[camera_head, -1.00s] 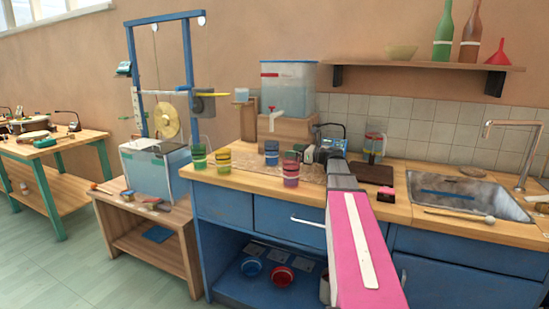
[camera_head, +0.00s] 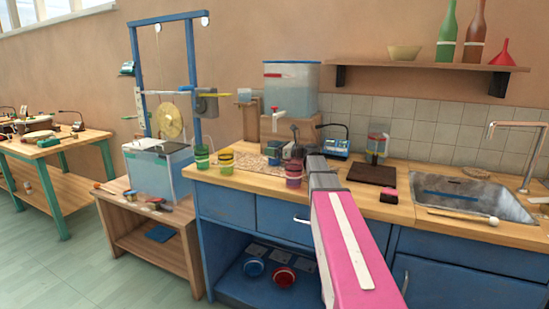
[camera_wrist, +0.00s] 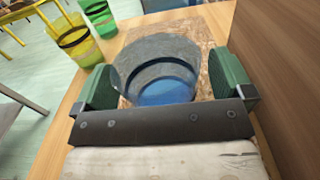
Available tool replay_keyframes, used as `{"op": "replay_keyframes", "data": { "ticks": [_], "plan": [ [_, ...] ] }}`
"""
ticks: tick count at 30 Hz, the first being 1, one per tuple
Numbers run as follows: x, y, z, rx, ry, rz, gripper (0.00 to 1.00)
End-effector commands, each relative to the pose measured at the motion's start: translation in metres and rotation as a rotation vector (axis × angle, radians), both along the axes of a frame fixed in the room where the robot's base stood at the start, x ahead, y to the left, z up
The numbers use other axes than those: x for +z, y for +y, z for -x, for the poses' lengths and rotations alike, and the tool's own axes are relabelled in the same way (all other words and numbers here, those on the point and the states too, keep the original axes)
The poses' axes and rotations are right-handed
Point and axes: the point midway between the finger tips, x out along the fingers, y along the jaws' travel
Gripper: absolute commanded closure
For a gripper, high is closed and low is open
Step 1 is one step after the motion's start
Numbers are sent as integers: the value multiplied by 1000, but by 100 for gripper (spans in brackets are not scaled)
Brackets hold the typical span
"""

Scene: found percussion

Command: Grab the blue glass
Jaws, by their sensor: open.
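The blue glass (camera_head: 273,154) stands on the mat on the wooden counter, partly behind my gripper (camera_head: 285,146) in the head view. In the wrist view the clear glass with its blue bottom and dark band (camera_wrist: 160,72) lies between the two green finger pads. My gripper (camera_wrist: 165,84) is open, with a pad on each side of the glass. A gap shows at both sides, clearer on the right. The lower part of the glass is hidden by the gripper's dark bar.
A yellow glass (camera_head: 226,161) and a green glass (camera_head: 202,157) stand left of the blue one. A purple-red glass (camera_head: 293,174) stands close to its right. A water tank (camera_head: 291,88) on a wooden stand (camera_head: 290,127) is behind. A dark board (camera_head: 372,173) lies to the right.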

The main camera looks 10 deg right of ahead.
Motion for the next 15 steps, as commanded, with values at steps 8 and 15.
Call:
{"op": "replay_keyframes", "data": {
  "ticks": [8,15],
  "plan": [
    [0,-1,1,-1,0,0,44],
    [0,-1,1,0,-1,-1,70]
  ]
}}
